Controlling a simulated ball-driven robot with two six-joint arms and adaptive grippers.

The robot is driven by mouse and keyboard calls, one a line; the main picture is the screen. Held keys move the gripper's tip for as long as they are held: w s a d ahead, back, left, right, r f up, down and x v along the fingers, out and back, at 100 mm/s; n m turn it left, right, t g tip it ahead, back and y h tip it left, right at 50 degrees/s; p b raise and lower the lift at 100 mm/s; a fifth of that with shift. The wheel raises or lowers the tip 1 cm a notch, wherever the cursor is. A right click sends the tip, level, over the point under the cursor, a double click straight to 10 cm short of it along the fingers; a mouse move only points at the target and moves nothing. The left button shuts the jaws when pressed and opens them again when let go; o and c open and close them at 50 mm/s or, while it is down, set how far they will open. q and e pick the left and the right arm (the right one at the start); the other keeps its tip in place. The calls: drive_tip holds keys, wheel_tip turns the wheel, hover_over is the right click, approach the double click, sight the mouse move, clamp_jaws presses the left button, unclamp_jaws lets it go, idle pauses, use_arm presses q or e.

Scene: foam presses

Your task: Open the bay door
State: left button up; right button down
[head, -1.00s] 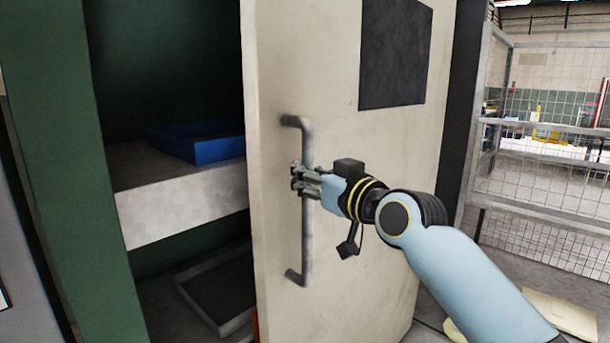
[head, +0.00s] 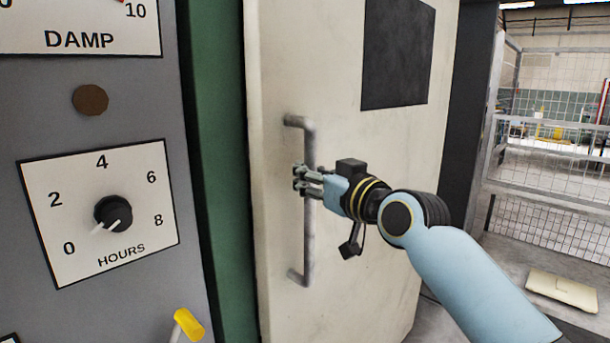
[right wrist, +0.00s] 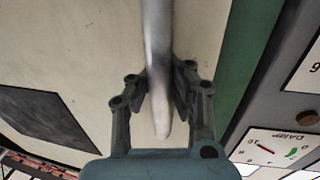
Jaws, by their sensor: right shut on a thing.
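The bay door (head: 360,250) is a large cream panel with a dark square patch in the head view. Its grey vertical bar handle (head: 308,238) stands along the door's left side. My right gripper (head: 303,179) is shut on the handle near its middle. In the right wrist view, the two fingers of my right gripper (right wrist: 160,90) lie on either side of the handle (right wrist: 156,40). The bay's inside is hidden behind the door in the head view. My left gripper is not in view.
A grey control panel (head: 100,300) stands at the left, with an HOURS dial (head: 113,213) and a yellow-tipped lever (head: 188,324). A green frame post (head: 215,150) is between panel and door. A mesh fence (head: 560,160) and a pale flat object (head: 562,290) on the floor are at the right.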

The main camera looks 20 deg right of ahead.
drive_tip(key=shift+f, duration=0.35)
drive_tip(key=c, duration=1.9)
unclamp_jaws()
drive_tip(key=o, duration=0.7)
drive_tip(key=shift+s+d+r, duration=0.25)
drive_tip(key=shift+s+d, duration=0.1)
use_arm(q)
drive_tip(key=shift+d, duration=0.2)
use_arm(e)
drive_tip(key=shift+o, duration=0.2)
drive_tip(key=shift+w+a, duration=0.15)
drive_tip(key=s+d, duration=0.2)
drive_tip(key=s, duration=0.9)
drive_tip(key=shift+s+d, duration=0.15)
drive_tip(key=shift+s, duration=0.25)
